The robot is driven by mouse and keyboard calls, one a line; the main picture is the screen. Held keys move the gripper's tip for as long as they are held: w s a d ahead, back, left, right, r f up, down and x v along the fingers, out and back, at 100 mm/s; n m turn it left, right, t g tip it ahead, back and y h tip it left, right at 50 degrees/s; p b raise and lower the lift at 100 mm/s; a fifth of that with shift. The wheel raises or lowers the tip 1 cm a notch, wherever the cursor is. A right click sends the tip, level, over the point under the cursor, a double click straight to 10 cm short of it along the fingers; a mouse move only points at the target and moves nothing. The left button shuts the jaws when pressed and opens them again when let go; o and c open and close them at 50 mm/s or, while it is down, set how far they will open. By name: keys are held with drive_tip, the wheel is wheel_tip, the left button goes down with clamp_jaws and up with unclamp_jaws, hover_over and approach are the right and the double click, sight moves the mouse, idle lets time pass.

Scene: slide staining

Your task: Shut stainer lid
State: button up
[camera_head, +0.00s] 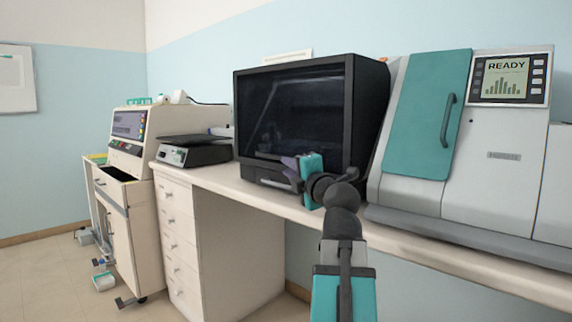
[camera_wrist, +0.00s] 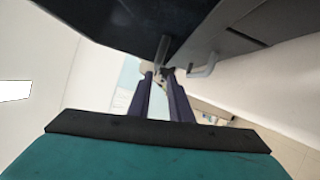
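A black cabinet with a dark glass front (camera_head: 300,115) stands on the bench; its front looks shut from here. To its right is a grey machine (camera_head: 485,170) with a sloping teal lid (camera_head: 425,115) and a dark handle (camera_head: 447,118). The lid lies against or close to the machine; I cannot tell if it is fully seated. No label tells which is the stainer. My gripper (camera_head: 285,168) is before the lower front of the black cabinet. In the wrist view its purple fingers (camera_wrist: 162,78) are apart, with a thin grey bar near the tips; I see no clear grip.
A dark flat device (camera_head: 195,150) sits on the bench left of the black cabinet, above white drawers (camera_head: 176,235). A cream machine (camera_head: 128,130) stands further left. The grey machine's screen (camera_head: 506,80) reads READY. Floor at the left is partly clear.

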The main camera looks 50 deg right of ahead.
drive_tip(key=shift+v, duration=1)
drive_tip(key=shift+r, duration=0.1)
